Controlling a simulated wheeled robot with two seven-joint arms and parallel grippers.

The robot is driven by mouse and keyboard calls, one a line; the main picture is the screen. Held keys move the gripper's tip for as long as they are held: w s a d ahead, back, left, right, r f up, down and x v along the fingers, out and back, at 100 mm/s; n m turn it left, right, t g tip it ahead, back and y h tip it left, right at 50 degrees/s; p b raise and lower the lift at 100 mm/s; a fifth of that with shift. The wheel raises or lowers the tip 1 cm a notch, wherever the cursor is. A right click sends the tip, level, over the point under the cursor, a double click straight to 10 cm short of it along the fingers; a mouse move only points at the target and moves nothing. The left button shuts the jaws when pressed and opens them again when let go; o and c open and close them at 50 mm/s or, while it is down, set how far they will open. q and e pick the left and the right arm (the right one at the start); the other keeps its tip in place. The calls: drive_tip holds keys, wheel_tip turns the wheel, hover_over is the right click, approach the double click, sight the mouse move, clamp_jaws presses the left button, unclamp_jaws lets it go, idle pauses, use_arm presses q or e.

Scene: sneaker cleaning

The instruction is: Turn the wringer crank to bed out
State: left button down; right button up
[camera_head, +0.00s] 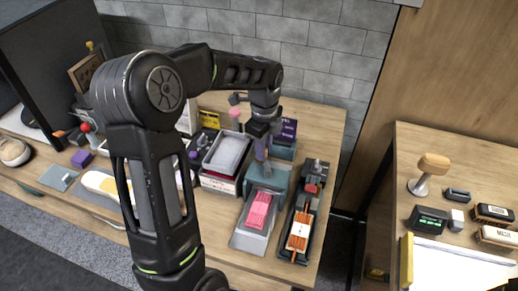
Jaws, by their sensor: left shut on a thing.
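The wringer (280,178) appears as a teal-grey housing on the wooden table. Its flat grey bed (247,241) extends toward the front, with a pink ridged pad (259,211) lying on it. My left gripper (262,156) reaches down from above at the back of the housing. It is shut on what looks like the wringer crank, which is mostly hidden by the fingers. My right gripper is not in view.
A dark device (312,180) with an orange-and-white pad (299,231) stands close on the right. A grey tray (227,152) is just left. A sneaker (14,151) lies far left. A second table (440,150) stands right, across a gap. My left arm hides the middle left.

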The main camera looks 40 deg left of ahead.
use_arm(q)
drive_tip(key=shift+w+d+m+p, duration=0.1)
drive_tip(key=shift+w+d+m, duration=0.25)
drive_tip(key=shift+m, duration=0.7)
drive_tip(key=shift+w+d+m+p, duration=0.15)
drive_tip(key=shift+d+m, duration=0.25)
drive_tip(key=shift+m, duration=0.7)
drive_tip(key=shift+w+d+m+p, duration=0.1)
drive_tip(key=shift+w+d+m, duration=0.25)
drive_tip(key=shift+m, duration=0.7)
drive_tip(key=shift+s, duration=0.1)
drive_tip(key=c, duration=1.3)
unclamp_jaws()
drive_tip(key=shift+d, duration=0.1)
drive_tip(key=shift+r, duration=0.1)
wheel_tip(320, 180, up, 8)
drive_tip(key=shift+f+b, duration=0.15)
drive_tip(key=shift+b, duration=0.6)
